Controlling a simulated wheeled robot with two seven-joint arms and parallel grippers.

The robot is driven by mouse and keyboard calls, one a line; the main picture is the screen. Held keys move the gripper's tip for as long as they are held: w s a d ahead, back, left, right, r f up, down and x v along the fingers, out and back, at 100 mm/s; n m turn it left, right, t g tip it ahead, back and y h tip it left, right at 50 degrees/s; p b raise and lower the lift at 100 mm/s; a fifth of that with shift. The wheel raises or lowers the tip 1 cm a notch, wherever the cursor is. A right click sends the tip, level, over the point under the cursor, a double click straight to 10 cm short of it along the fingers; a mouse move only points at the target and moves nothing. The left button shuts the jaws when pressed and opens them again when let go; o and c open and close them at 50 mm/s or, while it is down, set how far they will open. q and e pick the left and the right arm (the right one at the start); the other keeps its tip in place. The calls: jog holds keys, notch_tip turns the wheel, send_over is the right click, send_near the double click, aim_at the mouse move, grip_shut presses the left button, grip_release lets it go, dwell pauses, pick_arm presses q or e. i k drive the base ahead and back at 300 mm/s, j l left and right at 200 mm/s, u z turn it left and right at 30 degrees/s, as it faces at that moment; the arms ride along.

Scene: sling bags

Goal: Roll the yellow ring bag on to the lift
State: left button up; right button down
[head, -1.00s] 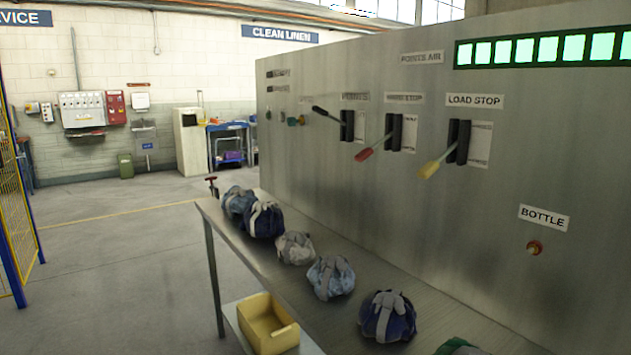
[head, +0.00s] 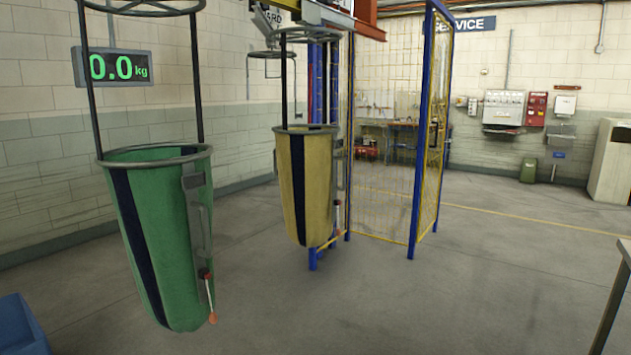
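The yellow ring bag (head: 307,188) hangs upright in the middle of the head view from a ring and dark rods, with a dark stripe down its front. A handle with a reddish grip (head: 337,204) hangs at its right side. Behind it stand blue posts (head: 320,100) and an overhead orange-red beam (head: 350,22), which may belong to the lift; I cannot tell for sure. A green ring bag (head: 165,240) hangs nearer, to the left of the yellow one and apart from it. Neither of my grippers is in view.
A display reading 0.0 kg (head: 113,67) is on the left. A yellow mesh fence with blue posts (head: 424,130) stands right of the yellow bag. A blue bin edge (head: 20,325) is at the lower left, a table edge (head: 612,300) at the right. The middle floor is clear.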

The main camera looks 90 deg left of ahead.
aim_at(306, 156)
jog(key=j+u, duration=0.1)
jog(key=u, duration=2.6)
jog(key=i+l+u, duration=0.1)
jog(key=i, duration=0.35)
jog(key=i+l+u, duration=0.1)
jog(key=i, duration=0.4)
jog(key=i+l+u, duration=0.1)
jog(key=i+l, duration=0.15)
jog(key=i, duration=0.2)
jog(key=i+l+u, duration=0.1)
jog(key=i+l, duration=0.15)
jog(key=i, duration=0.2)
